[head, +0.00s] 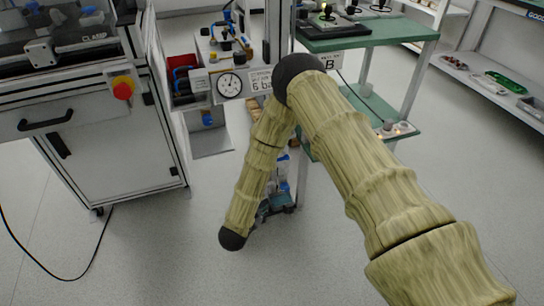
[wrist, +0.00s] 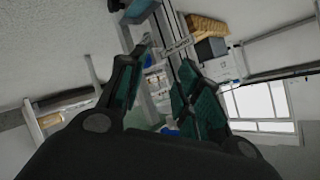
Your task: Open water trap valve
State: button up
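A pneumatic panel carries a round pressure gauge (head: 230,85) and a "6 bar" label (head: 258,81) in the head view. A small blue part (head: 207,119) hangs below the panel; I cannot tell whether it is the water trap valve. My gripper (wrist: 160,65) fills the lower wrist view with its two dark fingers with teal pads spread apart and nothing visibly held. No contact between the gripper and a valve can be made out.
A grey cabinet with a red emergency button (head: 122,88) stands at the left. A red bin (head: 182,78) sits beside the panel. A green-topped cart (head: 335,42) stands behind my arm. Shelves (head: 500,80) line the right. The floor (head: 150,250) is mostly clear, with a black cable at left.

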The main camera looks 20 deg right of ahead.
jog(key=w+a+r+m+g+h+p, duration=0.1)
jog(key=w+r+m+g+h, duration=0.15)
jog(key=r+m+h, duration=0.35)
jog(key=w+a+r+m+g+h+p, duration=0.1)
jog(key=w+r+m+g, duration=0.15)
jog(key=r+m, duration=0.4)
jog(key=shift+n+t, duration=0.3)
jog(key=shift+n, duration=0.65)
jog(key=b+x, duration=0.1)
jog(key=x, duration=0.2)
jog(key=r+b+x, duration=0.1)
jog(key=x, duration=0.3)
jog(key=b+x, duration=0.1)
jog(key=x, duration=0.3)
jog(key=shift+w+d+r, duration=0.1)
jog(key=shift+w+r, duration=0.1)
jog(key=shift+r, duration=0.1)
grip_shut()
